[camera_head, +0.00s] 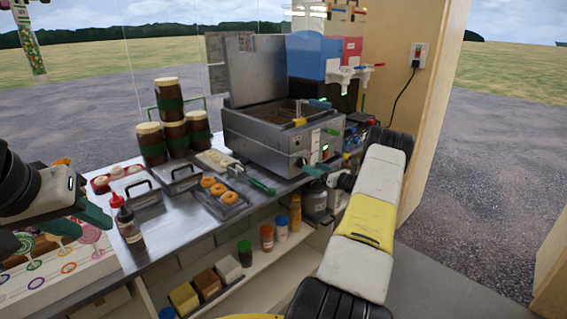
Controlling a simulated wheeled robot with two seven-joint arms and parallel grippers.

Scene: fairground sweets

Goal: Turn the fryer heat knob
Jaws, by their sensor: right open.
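The steel fryer (262,133) stands on the counter, its lid raised behind it. Its front panel carries a small dark round knob (301,162), a pale label and a red-and-green lit switch (325,151). My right gripper (317,171) is open, its teal fingers in front of the lower right of the fryer's front, close to the knob. I cannot tell whether they touch it. My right arm hides the counter beyond. My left gripper (82,220) is at the far left, teal fingers apart and empty, over the counter's left end, far from the fryer.
A tray of doughnuts (233,208) and green-handled tongs (262,187) lie before the fryer. Stacked brown jars (173,133) and a sauce bottle (129,229) stand to the left. Red and blue drink dispensers (313,55) rise behind. A shelf below holds several jars.

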